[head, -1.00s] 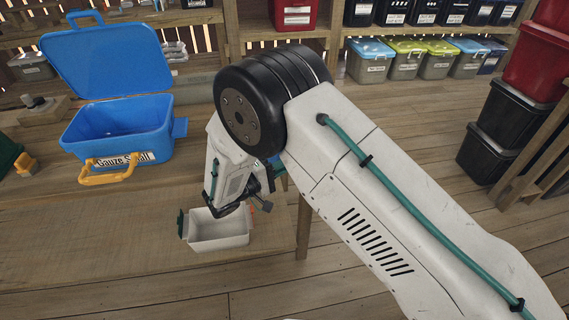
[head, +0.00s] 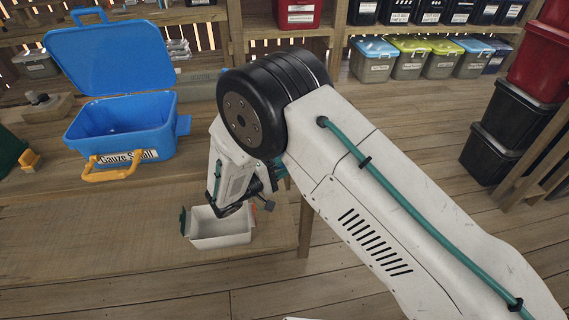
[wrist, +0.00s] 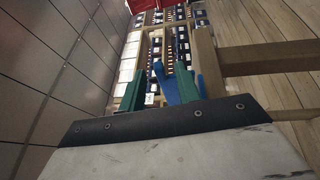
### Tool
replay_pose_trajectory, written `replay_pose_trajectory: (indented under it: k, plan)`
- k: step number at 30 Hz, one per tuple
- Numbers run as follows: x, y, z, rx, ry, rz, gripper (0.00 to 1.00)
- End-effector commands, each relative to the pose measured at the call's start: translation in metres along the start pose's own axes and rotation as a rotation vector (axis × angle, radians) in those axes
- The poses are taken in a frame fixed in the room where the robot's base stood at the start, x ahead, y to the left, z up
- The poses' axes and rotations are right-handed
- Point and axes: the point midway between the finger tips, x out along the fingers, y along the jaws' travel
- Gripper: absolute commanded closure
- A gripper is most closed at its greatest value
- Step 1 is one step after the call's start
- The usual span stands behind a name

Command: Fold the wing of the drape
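No drape or cloth shows in either view. My gripper (wrist: 162,82) appears in the wrist view as two green fingers standing apart. A blue piece shows between them, and I cannot tell what it is. A gap shows beside the left finger, so nothing looks clamped. In the head view the arm's end reaches down beside a small open white box (head: 221,239) with a green latch on its left side. My own arm hides the fingertips there. The box looks empty.
A blue bin (head: 121,132) labelled "Gauze Small" stands open on the wooden table (head: 130,240), its yellow handle forward. A green container (head: 8,150) is at the left edge. Lidded bins (head: 405,62) line the back shelf. Red and black boxes (head: 490,153) are stacked right. Floor between is clear.

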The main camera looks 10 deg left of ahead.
Motion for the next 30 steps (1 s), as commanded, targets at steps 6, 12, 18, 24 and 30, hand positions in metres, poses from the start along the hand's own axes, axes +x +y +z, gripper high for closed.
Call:
replay_pose_trajectory:
  k: [6, 12, 18, 24, 30]
  plan:
    - [-0.026, 0.000, 0.000, 0.001, 0.004, 0.000, 0.67]
    - [-0.060, 0.000, 0.001, 0.001, 0.002, 0.000, 0.67]
    - [-0.078, 0.000, 0.002, 0.000, 0.001, -0.001, 0.67]
    - [-0.080, 0.000, 0.002, 0.000, 0.000, 0.000, 0.67]
    - [-0.080, 0.000, 0.002, 0.000, 0.000, 0.000, 0.67]
